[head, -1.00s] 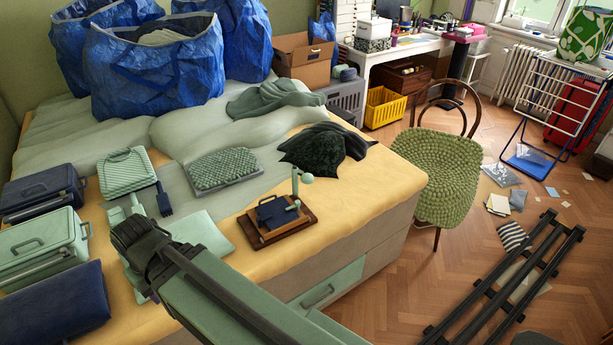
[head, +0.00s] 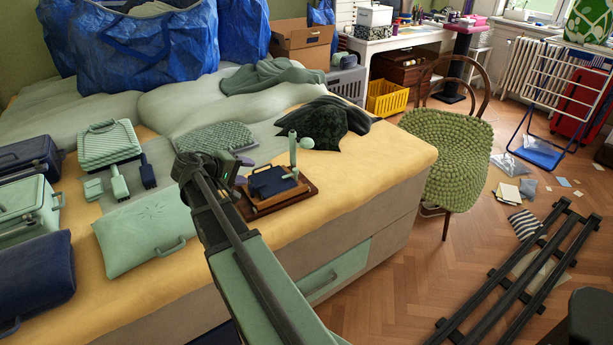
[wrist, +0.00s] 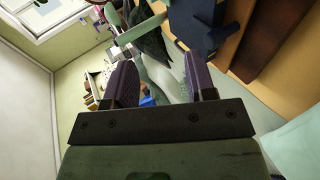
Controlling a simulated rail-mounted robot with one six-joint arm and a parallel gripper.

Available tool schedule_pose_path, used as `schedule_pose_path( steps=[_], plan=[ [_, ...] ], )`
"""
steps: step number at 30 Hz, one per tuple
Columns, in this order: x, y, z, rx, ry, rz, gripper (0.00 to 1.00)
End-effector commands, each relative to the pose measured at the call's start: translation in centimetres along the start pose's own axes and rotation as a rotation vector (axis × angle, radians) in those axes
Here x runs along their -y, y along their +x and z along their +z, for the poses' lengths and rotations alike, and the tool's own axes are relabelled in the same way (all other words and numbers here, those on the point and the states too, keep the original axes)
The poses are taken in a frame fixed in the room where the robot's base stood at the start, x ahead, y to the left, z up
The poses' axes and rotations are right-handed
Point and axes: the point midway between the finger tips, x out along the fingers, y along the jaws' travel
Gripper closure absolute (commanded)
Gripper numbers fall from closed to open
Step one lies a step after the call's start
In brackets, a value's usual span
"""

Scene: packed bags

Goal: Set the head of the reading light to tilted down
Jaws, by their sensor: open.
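What looks like the reading light is a pale green upright post (head: 292,151) with a round pale green knob (head: 306,143) at its upper right. It stands on a wooden base (head: 262,207) near the bed's front edge, with a dark navy block (head: 268,181) beside it. My gripper (wrist: 162,82) is open and empty, its two purple fingers apart. In the head view it is just left of the base, partly hidden by my arm. In the wrist view, pale green parts (wrist: 140,30) and the navy block (wrist: 200,22) show beyond the fingertips. I cannot tell the head's tilt.
A black cloth (head: 322,122) and a ribbed green pad (head: 212,137) lie behind the light. A pale green case (head: 135,240) lies to the left. Blue bags (head: 140,50) stand at the back. A green chair (head: 447,160) stands right of the bed.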

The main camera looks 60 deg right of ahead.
Motion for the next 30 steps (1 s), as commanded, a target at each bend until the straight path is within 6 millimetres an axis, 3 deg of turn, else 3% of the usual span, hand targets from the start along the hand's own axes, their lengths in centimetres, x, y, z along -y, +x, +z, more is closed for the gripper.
schedule_pose_path(
  steps=[1, 3, 6, 9, 14, 24, 30],
  plan=[
    [1.1, 5.6, -1.3, 0.03, 0.007, 0.127, 0.49],
    [-1.5, 9.5, -2.1, 0.059, 0.0, 0.294, 0.49],
    [-4.3, 12.3, -2.5, 0.086, -0.018, 0.441, 0.49],
    [-5.8, 12.8, -2.5, 0.096, -0.028, 0.494, 0.49],
    [-6.4, 12.9, -2.4, 0.096, -0.028, 0.497, 0.49],
    [-9.8, 19.2, -1.9, 0.097, -0.028, 0.495, 0.49],
    [-11.1, 21.6, -1.6, 0.094, -0.029, 0.494, 0.49]
  ],
)
